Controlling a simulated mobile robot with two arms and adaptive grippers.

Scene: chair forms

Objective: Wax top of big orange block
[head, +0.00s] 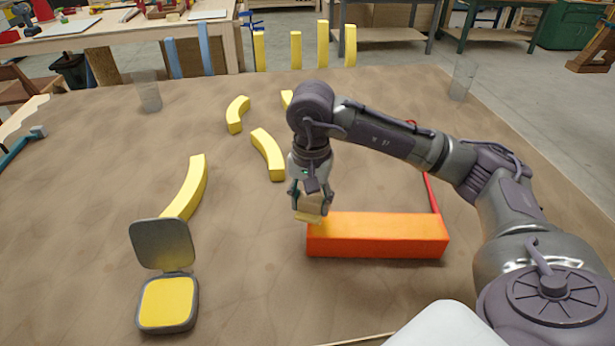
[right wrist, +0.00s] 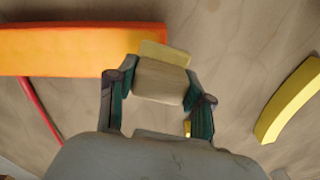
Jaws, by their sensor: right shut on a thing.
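The big orange block (head: 380,240) lies on the brown table in front of me, and it also shows at the upper left of the right wrist view (right wrist: 70,50). My right gripper (head: 311,200) is shut on a wooden-backed applicator (right wrist: 160,82) with a pale yellow pad (right wrist: 165,52). The applicator (head: 309,208) is at the left end of the block's top; I cannot tell whether the pad touches it. An open tin of yellow wax (head: 168,302) stands at the lower left, its grey lid (head: 162,244) raised. My left gripper is not in view.
Several curved yellow pieces (head: 268,155) lie on the table (head: 90,180) left of and behind the block. Clear cups stand at the back left (head: 148,92) and back right (head: 463,79). A red rod (head: 431,192) lies behind the block. Table is clear between tin and block.

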